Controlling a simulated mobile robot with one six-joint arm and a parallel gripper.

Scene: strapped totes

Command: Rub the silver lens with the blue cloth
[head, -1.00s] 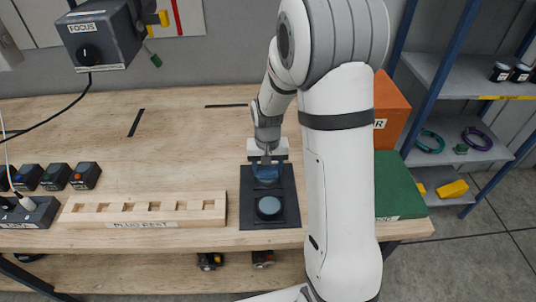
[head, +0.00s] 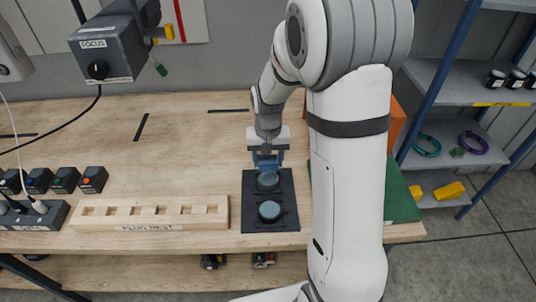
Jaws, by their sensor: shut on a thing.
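My gripper (head: 267,154) is shut on a blue cloth (head: 266,162), just behind the rear lens at the mat's far edge. The cloth's lower edge is close to that lens; I cannot tell whether they touch. The top of the rear lens shows, and the front lens is uncovered.
A wooden plug rest (head: 150,213) stands left of the mat, with several small dark blocks (head: 65,180) farther left. A grey FOCUS box (head: 115,45) hangs at upper left. A green block (head: 402,200) and an orange box (head: 397,120) are partly behind my arm. The bench behind the plug rest is clear.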

